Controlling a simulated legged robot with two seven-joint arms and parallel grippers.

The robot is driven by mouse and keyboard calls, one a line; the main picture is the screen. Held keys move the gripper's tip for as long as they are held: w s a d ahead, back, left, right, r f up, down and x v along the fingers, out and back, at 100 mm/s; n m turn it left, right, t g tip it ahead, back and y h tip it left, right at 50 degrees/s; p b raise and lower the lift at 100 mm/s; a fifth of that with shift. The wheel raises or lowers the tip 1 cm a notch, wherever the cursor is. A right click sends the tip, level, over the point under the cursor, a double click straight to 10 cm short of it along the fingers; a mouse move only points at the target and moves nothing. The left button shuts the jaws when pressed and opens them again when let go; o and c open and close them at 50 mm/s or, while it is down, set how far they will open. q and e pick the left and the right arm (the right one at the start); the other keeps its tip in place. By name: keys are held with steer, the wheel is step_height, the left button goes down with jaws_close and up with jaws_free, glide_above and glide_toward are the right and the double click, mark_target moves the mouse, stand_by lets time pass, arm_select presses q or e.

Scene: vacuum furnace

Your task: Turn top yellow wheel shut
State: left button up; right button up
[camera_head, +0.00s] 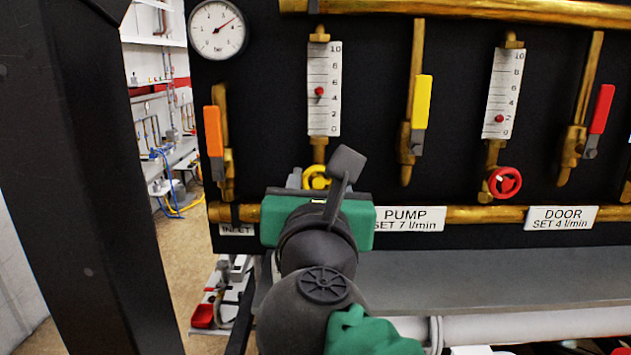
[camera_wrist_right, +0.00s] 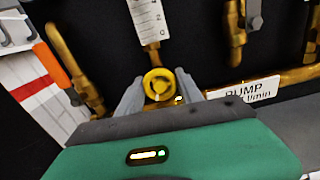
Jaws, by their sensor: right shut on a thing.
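The yellow wheel (camera_head: 316,177) sits at the foot of the left flow meter (camera_head: 324,88), above the PUMP label. In the head view my right arm and gripper hide its lower part. In the right wrist view the yellow wheel (camera_wrist_right: 159,84) lies between the two grey fingers of my right gripper (camera_wrist_right: 160,92), one on each side. My right gripper, also in the head view (camera_head: 316,182), is shut on the wheel. My left gripper is not in view.
A yellow lever (camera_head: 422,102) and an orange lever (camera_head: 213,131) flank the pump meter. A red wheel (camera_head: 505,182) and red lever (camera_head: 601,108) are on the right. A brass pipe (camera_head: 470,214) runs below, above a grey ledge (camera_head: 500,275). A dark post (camera_head: 85,180) stands at left.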

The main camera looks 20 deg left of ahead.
steer(key=shift+w+d, duration=0.1)
steer(key=shift+w, duration=0.05)
steer(key=shift+c, duration=1.2)
steer(key=c, duration=0.5)
steer(key=shift+o, duration=0.2)
steer(key=shift+f, duration=0.1)
